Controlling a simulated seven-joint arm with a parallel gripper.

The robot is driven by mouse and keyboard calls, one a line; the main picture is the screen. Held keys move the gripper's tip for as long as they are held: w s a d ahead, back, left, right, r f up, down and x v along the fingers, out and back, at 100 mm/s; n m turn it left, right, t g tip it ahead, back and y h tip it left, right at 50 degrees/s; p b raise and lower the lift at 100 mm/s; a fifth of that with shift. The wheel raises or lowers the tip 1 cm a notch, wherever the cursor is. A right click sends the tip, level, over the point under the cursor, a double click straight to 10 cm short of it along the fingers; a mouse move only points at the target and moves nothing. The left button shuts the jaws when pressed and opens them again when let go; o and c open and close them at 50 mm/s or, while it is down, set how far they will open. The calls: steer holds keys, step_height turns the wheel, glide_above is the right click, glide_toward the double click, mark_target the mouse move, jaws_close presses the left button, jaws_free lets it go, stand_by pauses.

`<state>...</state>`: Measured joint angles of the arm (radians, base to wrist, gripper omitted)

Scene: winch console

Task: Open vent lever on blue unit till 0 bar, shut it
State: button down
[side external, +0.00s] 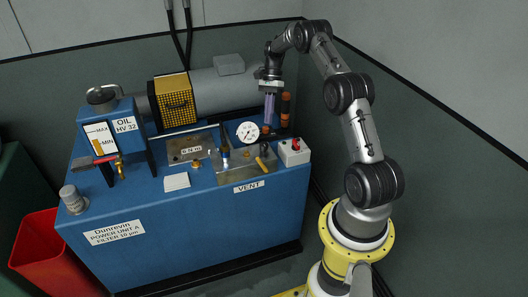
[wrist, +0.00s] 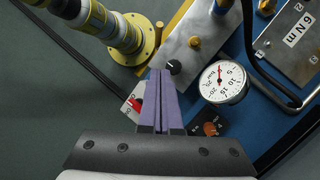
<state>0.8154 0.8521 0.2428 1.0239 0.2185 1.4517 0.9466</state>
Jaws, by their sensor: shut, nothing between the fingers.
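The blue unit (side external: 190,215) stands at the middle of the side view. Its vent lever (side external: 262,164), with a yellow handle, lies at the metal plate above the VENT label (side external: 248,187). The round white gauge (side external: 248,132) stands behind that plate. It is larger in the wrist view (wrist: 225,82), marked in bar; its exact reading is hard to tell. My gripper (side external: 269,122) is shut and empty, its purple fingers pointing down above the back right of the unit, apart from the lever. Its fingers also show in the wrist view (wrist: 162,74).
A white box with a red switch (side external: 294,151) sits right of the lever. A red-handled valve (side external: 95,161) is at the left. The grey motor (side external: 225,88) and yellow guard (side external: 175,98) stand behind.

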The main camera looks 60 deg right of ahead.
steer(key=s, duration=0.1)
glide_toward(263, 163)
steer(key=d+f, duration=0.1)
steer(key=s+d+f, duration=0.1)
steer(key=f, duration=0.1)
steer(key=shift+f, duration=0.3)
steer(key=a+f, duration=0.1)
steer(key=a, duration=0.1)
steer(key=shift+w+a+f, duration=0.2)
steer(key=shift+a+f, duration=0.2)
steer(key=shift+w+a+f, duration=0.1)
steer(key=shift+a+f, duration=0.1)
steer(key=shift+a, duration=0.4)
